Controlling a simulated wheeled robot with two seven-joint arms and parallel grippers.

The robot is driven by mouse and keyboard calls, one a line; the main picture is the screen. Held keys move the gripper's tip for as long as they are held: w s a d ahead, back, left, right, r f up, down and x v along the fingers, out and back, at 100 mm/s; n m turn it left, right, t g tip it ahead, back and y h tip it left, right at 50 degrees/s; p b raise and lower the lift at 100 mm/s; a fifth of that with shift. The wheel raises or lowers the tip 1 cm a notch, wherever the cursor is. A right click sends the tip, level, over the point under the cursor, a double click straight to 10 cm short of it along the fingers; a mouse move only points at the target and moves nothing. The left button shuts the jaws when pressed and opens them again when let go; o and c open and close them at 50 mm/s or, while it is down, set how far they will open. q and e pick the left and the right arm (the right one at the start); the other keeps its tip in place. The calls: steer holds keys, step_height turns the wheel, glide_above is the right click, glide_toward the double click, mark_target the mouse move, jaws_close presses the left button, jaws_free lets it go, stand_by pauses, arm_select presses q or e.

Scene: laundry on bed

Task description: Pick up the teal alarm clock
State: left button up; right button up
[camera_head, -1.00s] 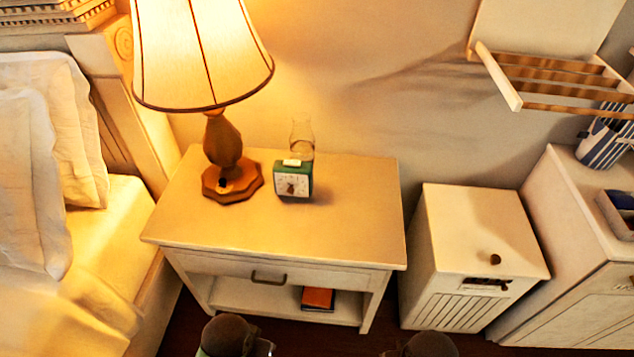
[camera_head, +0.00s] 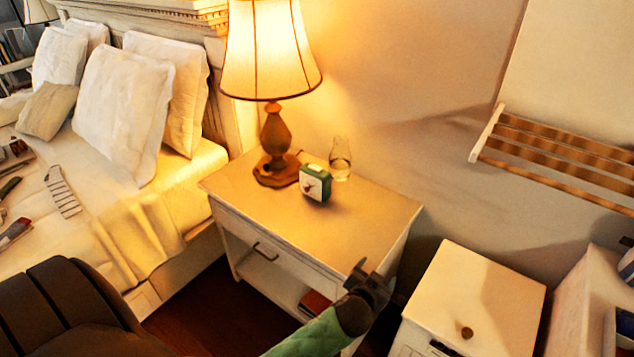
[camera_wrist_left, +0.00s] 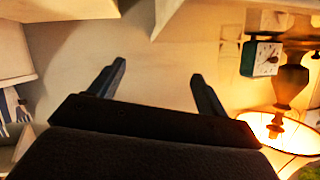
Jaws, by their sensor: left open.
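The teal alarm clock (camera_head: 315,184) stands upright on the nightstand (camera_head: 370,215), its pale face turned to the front. It is just right of the lamp base. In the left wrist view the clock (camera_wrist_left: 262,57) shows at the upper right, apart from the fingers. My left gripper (camera_head: 368,275) is open and empty, in front of the nightstand's right front corner. The left wrist view shows its two fingers (camera_wrist_left: 158,85) spread with nothing between them. My right gripper is not in view.
A lit lamp (camera_head: 275,135) stands left of the clock. A clear glass vessel (camera_head: 340,160) stands close behind it to the right. A white cabinet (camera_head: 480,290) is at right, the bed (camera_head: 190,175) at left. The nightstand's front top is clear.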

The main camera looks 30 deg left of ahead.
arm_select(q)
steer(key=w+d+r+m+t+h+p, duration=0.1)
steer(key=w+d+r+m+h, duration=0.3)
steer(key=w+r+m+h, duration=0.3)
steer(key=w+d+r+m+h+p, duration=0.1)
steer(key=w+d+r+m+h, duration=0.35)
steer(key=w+m+h, duration=0.45)
steer(key=g+y+p, duration=0.2)
steer(key=g+y, duration=1.3)
glide_above(315, 166)
steer(key=shift+w+d+f+m, duration=0.1)
steer(key=shift+d+f+m, duration=0.05)
steer(key=shift+d+m, duration=0.25)
steer(key=shift+a+f, duration=0.1)
steer(key=shift+a, duration=0.1)
steer(key=shift+f, duration=0.3)
steer(key=shift+f+p, duration=0.35)
steer(key=shift+f, duration=0.35)
step_height(315, 166, down, 4)
steer(key=p, duration=0.2)
steer(key=shift+a+f+p, duration=0.1)
steer(key=shift+p, duration=0.2)
steer(key=shift+f, duration=0.65)
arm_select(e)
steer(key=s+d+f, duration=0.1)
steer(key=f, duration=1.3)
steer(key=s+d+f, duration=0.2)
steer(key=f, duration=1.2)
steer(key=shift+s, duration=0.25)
